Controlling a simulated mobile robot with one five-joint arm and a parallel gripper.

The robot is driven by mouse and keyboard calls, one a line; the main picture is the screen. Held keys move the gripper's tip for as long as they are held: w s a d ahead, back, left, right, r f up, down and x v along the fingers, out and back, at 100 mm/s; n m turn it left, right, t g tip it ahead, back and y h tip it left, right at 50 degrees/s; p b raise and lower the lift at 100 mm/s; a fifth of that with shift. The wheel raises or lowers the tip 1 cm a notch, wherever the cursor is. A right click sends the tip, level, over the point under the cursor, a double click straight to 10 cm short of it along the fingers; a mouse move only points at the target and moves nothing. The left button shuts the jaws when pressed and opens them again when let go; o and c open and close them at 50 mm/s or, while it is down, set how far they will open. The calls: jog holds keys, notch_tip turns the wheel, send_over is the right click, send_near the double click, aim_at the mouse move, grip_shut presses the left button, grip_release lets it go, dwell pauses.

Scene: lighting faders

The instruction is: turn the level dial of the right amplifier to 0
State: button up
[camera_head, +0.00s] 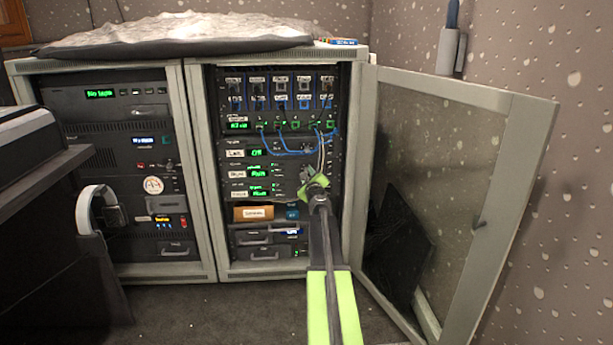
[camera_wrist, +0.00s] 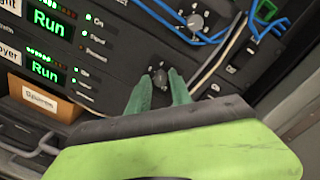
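The right amplifier (camera_head: 238,174) is a black unit in the right rack, below the unit reading Off. In the wrist view, a unit with a partly cropped "ight" label (camera_wrist: 10,7) shows a green Run display (camera_wrist: 46,21). A small dark dial (camera_wrist: 160,76) seems to lie in its row. My gripper (camera_wrist: 160,80) has its two green fingers apart, one on each side of this dial. Contact cannot be seen. In the head view, my gripper (camera_head: 313,184) is at the right side of the rack front and hides the dial. The dial's pointer is too small to read.
Another dial (camera_wrist: 195,22) sits above, near blue cables (camera_wrist: 225,30). White cables hang close to the right of the fingers. The open glass door (camera_head: 450,190) stands right of my arm.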

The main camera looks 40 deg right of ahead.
grip_shut()
jog(key=shift+n, duration=0.3)
jog(key=n, duration=1)
jog(key=n+g+p, duration=0.1)
jog(key=n, duration=0.8)
jog(key=shift+w+n+g+h, duration=0.1)
jog(key=shift+n+g+h, duration=0.2)
jog(key=shift+n, duration=0.1)
dwell(0.5)
